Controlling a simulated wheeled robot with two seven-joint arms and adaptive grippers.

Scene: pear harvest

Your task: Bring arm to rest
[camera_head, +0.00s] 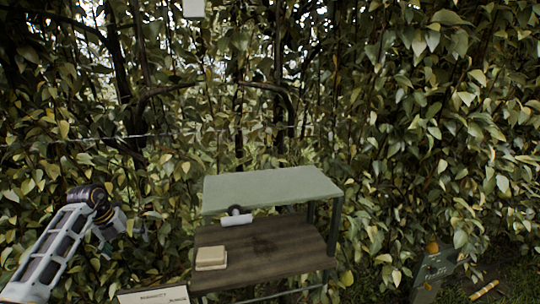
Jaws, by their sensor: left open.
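My left arm comes in from the lower left, with its white lattice link rising to a dark joint. My left gripper (110,232) hangs below that joint in front of the leaves, left of the stand and apart from it. It is small and dark here; its fingers are hard to make out, and no held object shows. It is open. My right gripper is not in view.
A stand has a pale green top (270,186) and a wooden lower shelf (275,255). On the shelf are a beige block (211,257) and a white cylindrical object (237,219). A dark lettered panel (434,270) stands right. Dense foliage fills the back.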

